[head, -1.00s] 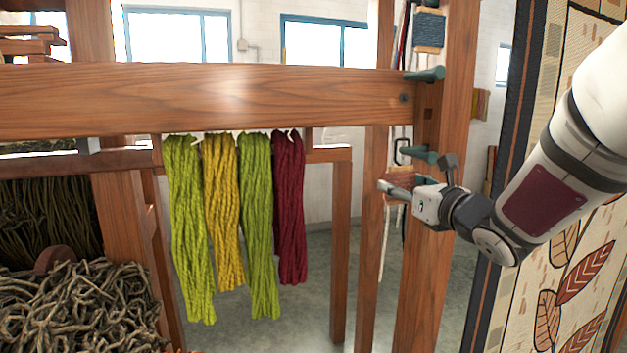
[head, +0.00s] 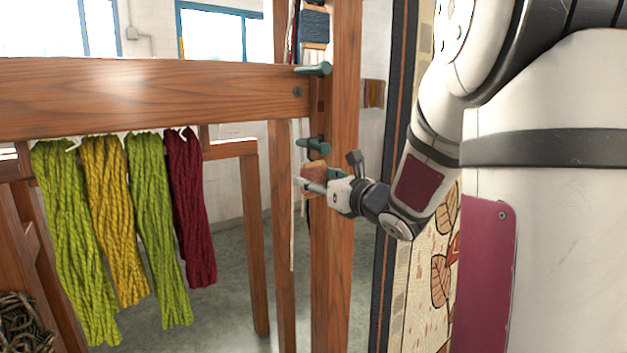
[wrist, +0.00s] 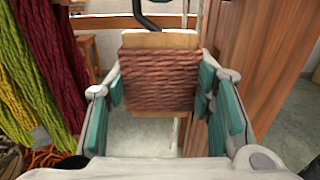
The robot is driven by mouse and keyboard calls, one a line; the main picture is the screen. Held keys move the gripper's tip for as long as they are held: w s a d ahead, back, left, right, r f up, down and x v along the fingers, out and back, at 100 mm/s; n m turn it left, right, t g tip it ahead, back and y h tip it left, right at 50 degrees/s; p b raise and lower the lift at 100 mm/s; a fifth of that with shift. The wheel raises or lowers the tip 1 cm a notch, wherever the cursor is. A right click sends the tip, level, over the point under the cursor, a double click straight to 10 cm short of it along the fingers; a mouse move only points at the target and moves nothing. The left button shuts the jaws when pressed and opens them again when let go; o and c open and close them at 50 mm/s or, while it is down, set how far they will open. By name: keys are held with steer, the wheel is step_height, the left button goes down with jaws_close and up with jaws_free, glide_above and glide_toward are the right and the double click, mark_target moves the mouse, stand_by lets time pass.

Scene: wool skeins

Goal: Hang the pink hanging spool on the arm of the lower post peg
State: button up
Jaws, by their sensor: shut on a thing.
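The pink hanging spool (head: 313,180) is brownish-pink yarn wound on a pale wooden block. In the wrist view the spool (wrist: 160,80) sits upright between the teal finger pads, with a black hook rising from its top. My gripper (head: 322,177) is shut on its sides; in the wrist view the gripper (wrist: 160,95) shows a finger at each side. The lower post peg (head: 313,143) is a short green peg on the wooden post (head: 335,240). The spool is just below this peg. I cannot tell whether the hook is over the peg's arm.
The upper green peg (head: 314,69) is higher on the post, with a blue spool (head: 315,27) above it. A wooden beam (head: 150,95) runs left from the post. Green, yellow and dark red skeins (head: 190,210) hang below it. A patterned textile (head: 447,230) is at right.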

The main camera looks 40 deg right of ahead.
stand_by(0.3)
steer(key=o, duration=1.2)
steer(key=shift+f, duration=0.1)
steer(key=shift+o, duration=0.2)
steer(key=shift+s, duration=0.1)
steer(key=s, duration=1.2)
steer(key=shift+d, duration=0.2)
